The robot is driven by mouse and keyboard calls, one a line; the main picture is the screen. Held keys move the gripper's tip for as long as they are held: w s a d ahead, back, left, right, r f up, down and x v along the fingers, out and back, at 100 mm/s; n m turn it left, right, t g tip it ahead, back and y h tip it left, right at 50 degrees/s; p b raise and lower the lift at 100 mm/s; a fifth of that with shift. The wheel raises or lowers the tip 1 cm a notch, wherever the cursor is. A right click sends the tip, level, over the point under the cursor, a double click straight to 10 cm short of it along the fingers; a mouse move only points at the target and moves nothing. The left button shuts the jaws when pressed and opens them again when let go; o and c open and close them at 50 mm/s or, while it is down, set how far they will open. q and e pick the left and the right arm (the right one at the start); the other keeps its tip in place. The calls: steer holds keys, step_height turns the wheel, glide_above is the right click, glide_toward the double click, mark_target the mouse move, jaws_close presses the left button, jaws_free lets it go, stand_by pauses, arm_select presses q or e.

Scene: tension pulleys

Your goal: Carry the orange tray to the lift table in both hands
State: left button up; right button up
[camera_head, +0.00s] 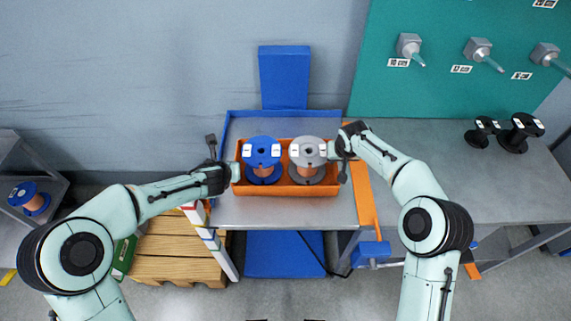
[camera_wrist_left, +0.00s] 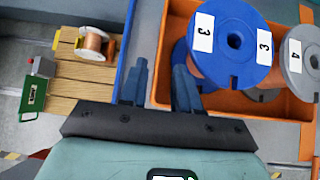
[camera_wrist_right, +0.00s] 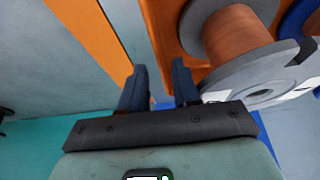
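The orange tray (camera_head: 285,191) sits level over the grey top with a blue rim (camera_head: 290,212), which I take as the lift table; I cannot tell whether its bottom touches. It holds a blue spool (camera_head: 262,152) and a grey spool (camera_head: 308,152), both with copper-coloured wire. My left gripper (camera_head: 232,172) is at the tray's left end; in the left wrist view its fingers (camera_wrist_left: 160,90) stand apart, one on each side of the tray wall. My right gripper (camera_head: 344,168) is at the right end, and its fingers (camera_wrist_right: 159,88) also stand apart astride the wall.
A grey bench (camera_head: 420,145) with black spools (camera_head: 513,135) lies to the right. A wooden pallet (camera_head: 175,255) is at lower left, and a rack with a blue spool (camera_head: 30,200) at far left.

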steer(key=v, duration=1)
steer(key=shift+r, duration=0.2)
steer(key=shift+s, duration=0.1)
